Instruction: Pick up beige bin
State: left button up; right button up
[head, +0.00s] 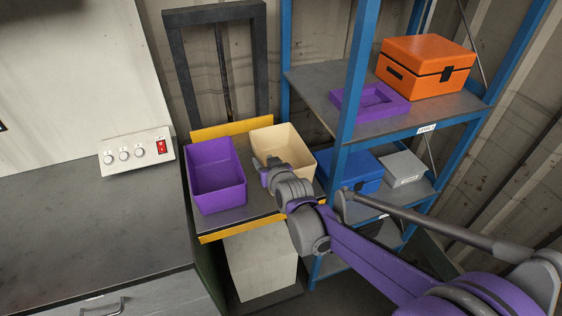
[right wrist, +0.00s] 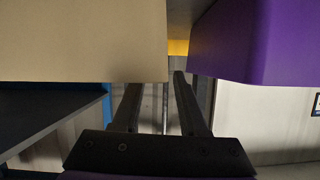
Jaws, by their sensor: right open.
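The beige bin (head: 283,146) stands open-topped on a small grey stand with yellow edges, right of a purple bin (head: 214,176). My right gripper (head: 260,166) reaches in front of the beige bin's near left side and hides part of it. In the right wrist view, the open gripper (right wrist: 157,84) has two dark fingers with nothing visible between them. The beige bin (right wrist: 85,40) fills the upper left and the purple bin (right wrist: 265,42) the upper right. I cannot tell whether a finger touches the beige bin. My left gripper is not in view.
A blue shelf rack (head: 352,100) stands close on the right, holding an orange box (head: 425,62), a purple tray (head: 348,98), a blue box (head: 352,180) and a grey box (head: 403,168). A grey counter (head: 80,225) with a control panel (head: 137,150) lies left.

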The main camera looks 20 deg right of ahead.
jog(key=shift+x, duration=1.55)
jog(key=shift+r, duration=0.1)
jog(key=shift+c, duration=0.3)
grip_shut()
